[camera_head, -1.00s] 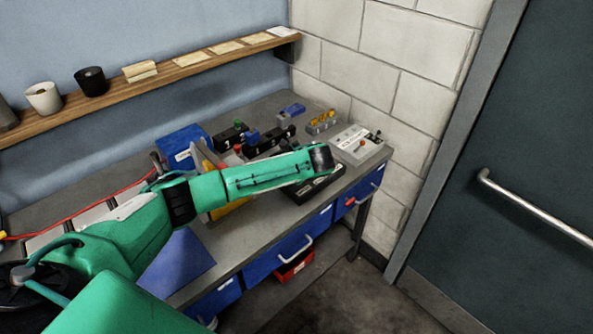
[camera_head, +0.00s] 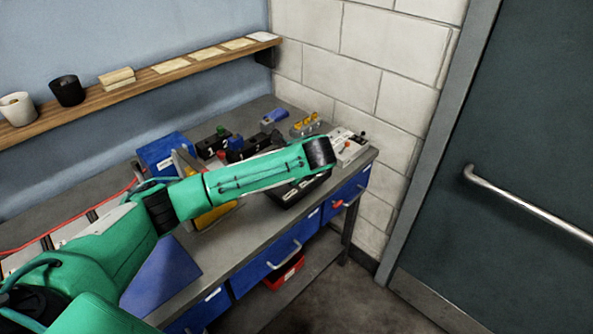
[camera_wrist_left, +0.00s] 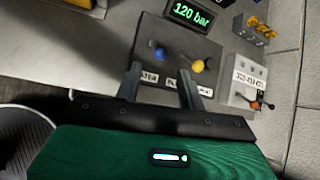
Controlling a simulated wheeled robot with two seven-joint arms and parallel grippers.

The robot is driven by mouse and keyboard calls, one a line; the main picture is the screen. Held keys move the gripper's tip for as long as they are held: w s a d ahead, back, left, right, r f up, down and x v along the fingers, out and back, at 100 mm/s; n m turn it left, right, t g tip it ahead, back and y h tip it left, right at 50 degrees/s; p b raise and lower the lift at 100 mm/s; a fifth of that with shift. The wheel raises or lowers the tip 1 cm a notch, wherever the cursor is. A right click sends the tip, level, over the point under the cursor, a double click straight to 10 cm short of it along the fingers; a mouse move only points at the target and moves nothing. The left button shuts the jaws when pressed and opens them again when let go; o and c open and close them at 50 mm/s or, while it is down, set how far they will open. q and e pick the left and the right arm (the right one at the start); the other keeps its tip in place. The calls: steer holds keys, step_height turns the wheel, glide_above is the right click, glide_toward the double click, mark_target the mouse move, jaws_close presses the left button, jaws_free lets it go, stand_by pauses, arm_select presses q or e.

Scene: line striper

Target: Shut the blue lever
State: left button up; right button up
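In the left wrist view a dark panel (camera_wrist_left: 178,42) carries a blue lever (camera_wrist_left: 160,53) with a round knob and, to its right, a yellow knob (camera_wrist_left: 197,66). A label ending in "ATER" is below the blue one. My left gripper (camera_wrist_left: 158,70) is open and empty. Its two fingers stand apart at the panel's near side, with the blue knob just beyond the gap between their tips. Contact cannot be told. In the head view my green left arm covers the gripper and most of the dark panel (camera_head: 296,193). My right gripper is not in view.
A display reading "120 bar" (camera_wrist_left: 190,13) stands behind the panel. A light box with a red-knobbed lever (camera_wrist_left: 262,105) is to the right. Yellow-topped parts (camera_head: 305,124), a blue bin (camera_head: 163,151) and black boxes share the bench. A wall shelf (camera_head: 140,84) runs above.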

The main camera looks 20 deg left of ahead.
arm_select(q)
steer(key=b+v, duration=0.1)
steer(key=v, duration=0.4)
stand_by(0.3)
